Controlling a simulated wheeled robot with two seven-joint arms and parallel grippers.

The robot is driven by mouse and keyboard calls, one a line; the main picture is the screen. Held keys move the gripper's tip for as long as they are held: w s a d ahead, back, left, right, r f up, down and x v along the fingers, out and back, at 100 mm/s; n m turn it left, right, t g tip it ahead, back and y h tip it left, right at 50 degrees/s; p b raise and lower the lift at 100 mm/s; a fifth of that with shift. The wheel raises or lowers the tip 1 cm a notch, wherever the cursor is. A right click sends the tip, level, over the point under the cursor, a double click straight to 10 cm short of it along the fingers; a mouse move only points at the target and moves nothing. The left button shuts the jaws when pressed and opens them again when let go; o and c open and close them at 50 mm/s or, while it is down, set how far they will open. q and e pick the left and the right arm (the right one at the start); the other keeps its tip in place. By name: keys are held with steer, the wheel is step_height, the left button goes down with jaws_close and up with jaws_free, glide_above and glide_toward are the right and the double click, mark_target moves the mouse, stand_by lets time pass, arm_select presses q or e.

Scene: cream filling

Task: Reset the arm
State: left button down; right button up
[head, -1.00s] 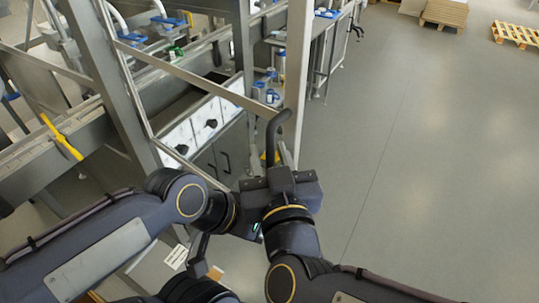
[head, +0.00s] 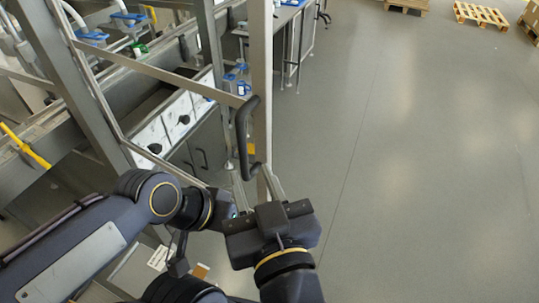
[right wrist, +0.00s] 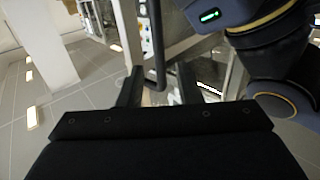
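My right gripper (head: 254,182) is at the lower middle of the head view. Its two fingers point up the picture and stand apart. A black curved handle (head: 243,140) on an upright metal post shows just above the fingertips. In the right wrist view the fingers (right wrist: 157,88) are spread, and a dark bar (right wrist: 158,50) shows between and beyond them. I see nothing gripped. My left arm comes in from the left and its wrist (head: 200,208) ends close beside the right gripper. The left gripper's fingers cannot be seen.
A metal frame post (head: 262,90) and machine line with blue-topped parts (head: 128,18) fill the upper left. White panels with black knobs (head: 180,118) sit below it. Open grey floor (head: 420,170) lies to the right, with wooden pallets (head: 481,15) far off.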

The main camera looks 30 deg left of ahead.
steer(key=w+d+f+m+g+h, duration=0.2)
steer(key=w+d, duration=0.3)
steer(key=d, duration=0.5)
steer(key=w+d+f+m+g+h, duration=0.1)
steer(key=w+d+f+m, duration=0.1)
steer(key=w+d, duration=0.5)
steer(key=s+d+f+m+g+h, duration=0.2)
steer(key=s+d+f, duration=0.3)
steer(key=d, duration=0.5)
steer(key=s+d+f+m+g+h, duration=0.2)
steer(key=s+d+f+m+h, duration=0.2)
steer(key=d, duration=0.5)
step_height(320, 180, down, 2)
steer(key=s, duration=0.2)
steer(key=shift+s+d+f+m, duration=0.2)
steer(key=shift+s+d+m, duration=0.15)
steer(key=shift+d+m, duration=0.05)
steer(key=shift+w+a, duration=0.1)
